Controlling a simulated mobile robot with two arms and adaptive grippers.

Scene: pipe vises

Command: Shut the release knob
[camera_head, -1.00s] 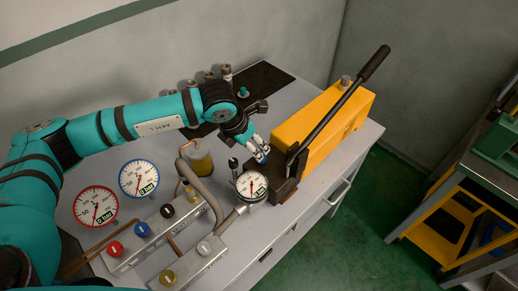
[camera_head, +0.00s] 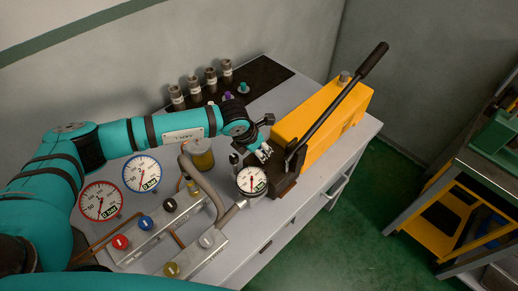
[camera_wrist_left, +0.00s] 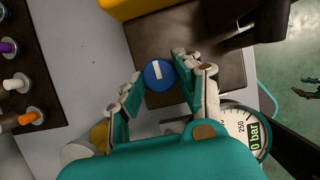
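The release knob is a round blue knob with a white bar (camera_wrist_left: 159,74), seen in the left wrist view on the dark block of the yellow hand pump (camera_head: 318,120). The white bar lies tilted across its face. My left gripper (camera_head: 265,153) is at the front end of the pump in the head view, where it hides the knob. In the left wrist view its fingers (camera_wrist_left: 157,76) are open, one on each side of the knob. I see no clear grip on it; contact is hard to tell. My right gripper is not in view.
A pressure gauge (camera_head: 252,180) stands close beside the gripper. The pump's long black lever (camera_head: 340,100) rises behind it. A manifold with coloured knobs (camera_head: 155,228), two dial gauges and bent pipes fill the bench front. Several metal fittings (camera_head: 210,76) stand on a black mat.

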